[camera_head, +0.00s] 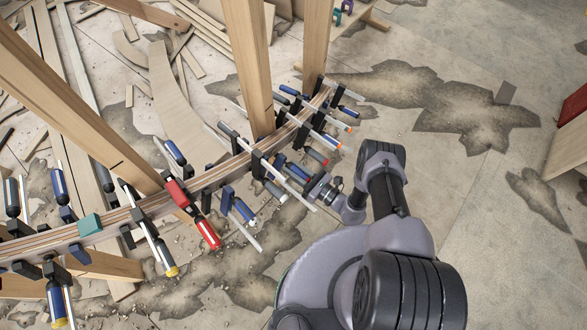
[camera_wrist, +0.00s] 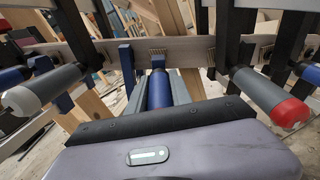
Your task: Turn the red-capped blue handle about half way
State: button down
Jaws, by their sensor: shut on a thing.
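A blue handle (camera_wrist: 160,90) stands upright in the middle of the wrist view, below a clamp on the curved wooden stringer (camera_wrist: 205,50). My gripper (camera_wrist: 159,96) is shut on it, with a finger on each side. The gripper body hides the handle's lower end, so I cannot see its cap. In the head view my gripper (camera_head: 316,187) is at the near side of the stringer (camera_head: 212,178), among the right-hand clamps. There the held blue handle (camera_head: 297,171) is small and partly covered.
A grey handle with a red cap (camera_wrist: 289,112) is close on the right in the wrist view. A grey-ended handle (camera_wrist: 42,92) is close on the left. Wooden posts (camera_head: 249,65) rise behind the stringer. Open cracked floor (camera_head: 450,150) lies to the right.

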aim_at(294, 168)
jog(key=m, duration=0.3)
jog(key=shift+g+y, duration=0.3)
jog(key=shift+y, duration=0.1)
jog(key=shift+m, duration=1.3)
jog(key=c, duration=1.1)
grip_release()
jog(key=shift+c, duration=0.2)
notch_tip(294, 168, up, 4)
jog(key=p, duration=0.2)
jog(key=shift+p, duration=0.4)
jog(key=s+d, duration=0.2)
jog(key=s, duration=0.5)
jog(key=s+d+r, duration=0.1)
jog(key=s+d, duration=0.1)
jog(key=s, duration=0.6)
jog(key=shift+s+d, duration=0.2)
jog(key=shift+d, duration=0.2)
